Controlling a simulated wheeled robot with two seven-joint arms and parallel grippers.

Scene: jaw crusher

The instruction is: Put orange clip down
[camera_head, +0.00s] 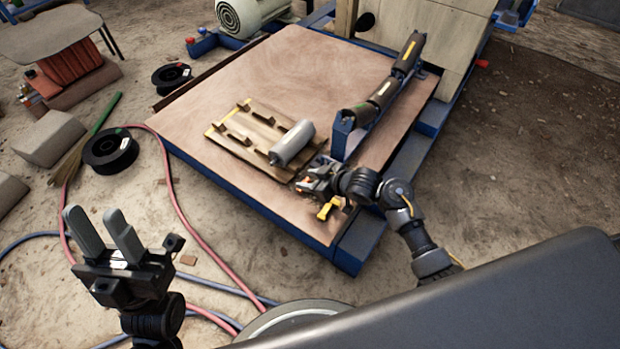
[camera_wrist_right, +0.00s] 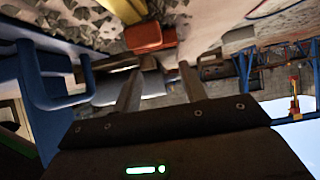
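My right gripper (camera_head: 309,182) is low over the near right corner of the wooden table top. A small orange patch (camera_head: 305,184), possibly the orange clip, shows at its fingers; its shape is mostly hidden. In the right wrist view my right gripper's fingers (camera_wrist_right: 159,74) stand apart, with no clip seen between them. An orange-red block (camera_wrist_right: 150,37) shows beyond the fingertips there; I cannot tell whether it is the clip. A yellow clip-like piece (camera_head: 327,208) is at the table edge beside my right gripper. My left gripper (camera_head: 104,232) is open and empty, off the table.
A wooden tray (camera_head: 237,128) with raised blocks lies on the table (camera_head: 215,103). A grey cylinder (camera_head: 292,144) rests on its right side. A long dark roller frame (camera_head: 380,98) stands behind my right gripper. The table's left part is clear. Hoses (camera_head: 181,205) cross the ground.

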